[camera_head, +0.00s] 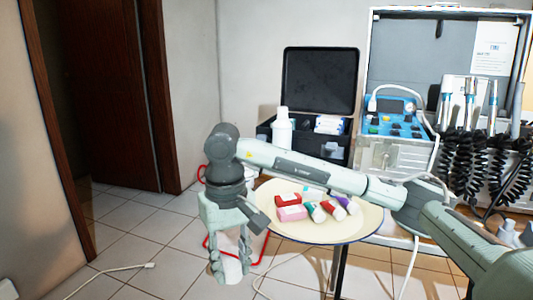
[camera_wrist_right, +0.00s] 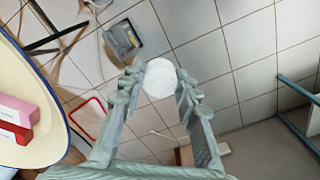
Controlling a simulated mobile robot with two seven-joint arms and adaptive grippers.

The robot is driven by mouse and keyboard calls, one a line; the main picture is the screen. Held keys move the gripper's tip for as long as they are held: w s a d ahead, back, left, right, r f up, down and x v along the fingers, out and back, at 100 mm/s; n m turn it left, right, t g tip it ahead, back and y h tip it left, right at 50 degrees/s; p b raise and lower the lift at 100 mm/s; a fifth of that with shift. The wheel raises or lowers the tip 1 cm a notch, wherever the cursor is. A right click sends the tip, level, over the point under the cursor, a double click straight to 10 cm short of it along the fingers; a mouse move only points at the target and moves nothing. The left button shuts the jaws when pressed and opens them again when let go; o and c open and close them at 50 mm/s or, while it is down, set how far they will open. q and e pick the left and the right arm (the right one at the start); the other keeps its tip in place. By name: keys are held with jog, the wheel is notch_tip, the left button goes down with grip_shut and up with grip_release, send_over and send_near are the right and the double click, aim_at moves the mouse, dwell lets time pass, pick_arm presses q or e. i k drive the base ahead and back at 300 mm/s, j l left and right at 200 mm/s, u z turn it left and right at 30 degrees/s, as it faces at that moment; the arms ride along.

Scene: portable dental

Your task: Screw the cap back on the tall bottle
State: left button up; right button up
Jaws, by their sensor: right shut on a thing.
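A tall white bottle (camera_head: 282,133) stands upright at the left of the open black case, behind my right arm. Its lower part is hidden by the arm. My right gripper (camera_head: 232,262) points down over the floor, left of the round table. It is shut on a round white cap (camera_wrist_right: 160,79), which shows between the fingertips in the right wrist view. In the head view the cap (camera_head: 233,270) is a pale shape between the fingers. The gripper is well apart from the bottle, in front of it and to its left. My left gripper is not in view.
The round cream table (camera_head: 350,229) holds several small boxes and tubes (camera_head: 290,212). The black case (camera_head: 322,80) stands open behind it. A metal dental unit (camera_head: 400,154) with coiled hoses is at the right. A red frame (camera_wrist_right: 87,118) and cables lie below the gripper.

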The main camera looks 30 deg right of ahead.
aim_at(282, 128)
jog(key=z, duration=1.35)
